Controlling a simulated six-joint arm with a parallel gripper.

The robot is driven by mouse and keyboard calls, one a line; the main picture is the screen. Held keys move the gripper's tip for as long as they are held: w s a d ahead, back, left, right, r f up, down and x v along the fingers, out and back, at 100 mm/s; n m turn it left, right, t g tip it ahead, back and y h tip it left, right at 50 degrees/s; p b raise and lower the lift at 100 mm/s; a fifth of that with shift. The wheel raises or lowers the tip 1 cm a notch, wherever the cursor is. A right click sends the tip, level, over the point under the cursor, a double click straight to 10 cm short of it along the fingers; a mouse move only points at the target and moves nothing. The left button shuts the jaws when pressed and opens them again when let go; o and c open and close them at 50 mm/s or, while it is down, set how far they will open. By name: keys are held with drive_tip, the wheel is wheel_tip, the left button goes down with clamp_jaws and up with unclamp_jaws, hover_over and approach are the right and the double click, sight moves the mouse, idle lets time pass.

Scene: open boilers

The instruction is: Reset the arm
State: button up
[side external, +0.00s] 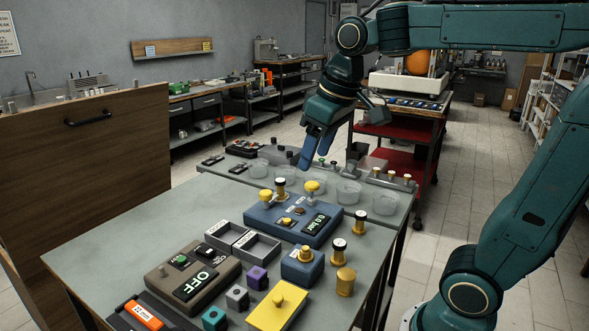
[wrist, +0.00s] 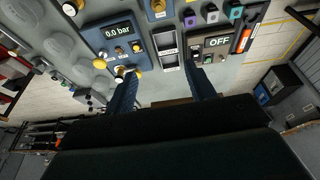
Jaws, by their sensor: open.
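My gripper (side external: 315,160) hangs from my teal arm, above the far side of the grey table, fingers pointing down. It is open and apart from everything on the table. In the wrist view its two blue fingers (wrist: 160,72) are spread, with nothing between them. A blue box (side external: 270,216) has a display reading "0.0 bar" and yellow and black knobs; it also shows in the wrist view (wrist: 105,40). A brown box (side external: 165,278) has a display reading "OFF" and a green button; it also shows in the wrist view (wrist: 205,50).
On the table (side external: 125,220) stand two grey trays (side external: 262,251), a yellow block (side external: 277,306), a small blue block with a knob (side external: 302,268) and several clear cups (side external: 348,191). A wooden panel (side external: 110,150) stands at left, a red cart (side external: 400,130) behind. The air around my gripper is free.

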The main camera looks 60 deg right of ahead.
drive_tip(key=s+a+f+t, duration=0.1)
drive_tip(key=s+a+f, duration=0.2)
drive_tip(key=s+f, duration=0.3)
drive_tip(key=s, duration=0.5)
drive_tip(key=shift+s+f+t, duration=0.15)
drive_tip(key=shift+s+t, duration=0.15)
drive_tip(key=shift+t, duration=0.1)
idle(0.3)
